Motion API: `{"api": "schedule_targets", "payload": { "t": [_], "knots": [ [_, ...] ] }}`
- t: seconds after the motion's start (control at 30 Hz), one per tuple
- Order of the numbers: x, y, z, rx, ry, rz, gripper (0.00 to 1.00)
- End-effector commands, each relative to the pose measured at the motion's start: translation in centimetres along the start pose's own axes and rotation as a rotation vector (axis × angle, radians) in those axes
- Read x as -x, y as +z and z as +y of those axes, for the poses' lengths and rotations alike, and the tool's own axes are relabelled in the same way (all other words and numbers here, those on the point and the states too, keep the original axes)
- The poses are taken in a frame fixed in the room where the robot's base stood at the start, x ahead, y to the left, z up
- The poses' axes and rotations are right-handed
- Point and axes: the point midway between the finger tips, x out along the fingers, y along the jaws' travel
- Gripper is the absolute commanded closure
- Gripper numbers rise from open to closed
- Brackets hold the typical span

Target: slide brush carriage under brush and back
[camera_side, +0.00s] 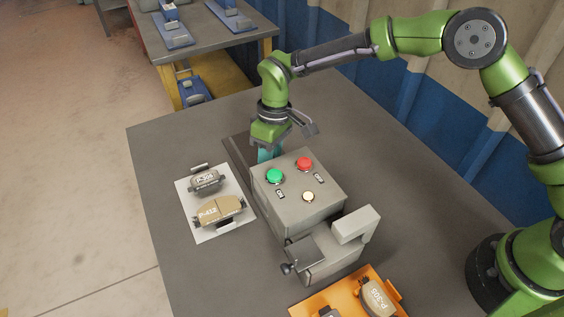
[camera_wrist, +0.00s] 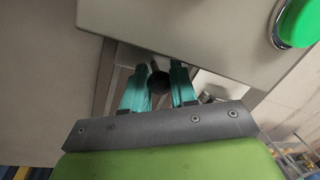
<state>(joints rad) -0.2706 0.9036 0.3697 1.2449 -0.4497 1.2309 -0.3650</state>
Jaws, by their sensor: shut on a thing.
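My gripper (camera_side: 268,154) points down behind the grey control box in the side view, its teal fingertips partly hidden by the box. In the wrist view, my gripper (camera_wrist: 157,88) has its two teal fingers on either side of a dark round knob (camera_wrist: 159,83) and is shut on it. The knob sits on a short stem beside the box edge; I take it for the brush carriage's handle. The carriage body is mostly hidden, and I cannot make out the brush in either view.
The control box (camera_side: 300,213) carries a green, a red and a cream button. A grey fixture (camera_side: 330,263) with a side knob stands in front. A white sheet (camera_side: 203,233) with brake shoes lies left; an orange tray (camera_side: 306,307) with shoes lies at front. Table left front is clear.

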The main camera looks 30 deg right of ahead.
Motion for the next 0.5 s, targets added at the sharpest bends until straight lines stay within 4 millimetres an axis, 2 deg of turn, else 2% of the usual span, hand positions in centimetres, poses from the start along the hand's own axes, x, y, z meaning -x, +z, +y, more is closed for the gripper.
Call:
{"api": "schedule_targets", "payload": {
  "t": [0.3, 0.5],
  "knots": [
    [0.4, -3.1, 1.9, -0.001, 0.000, 0.004, 1.00],
    [0.6, -3.9, 2.5, 0.002, 0.001, 0.004, 1.00]
  ]
}}
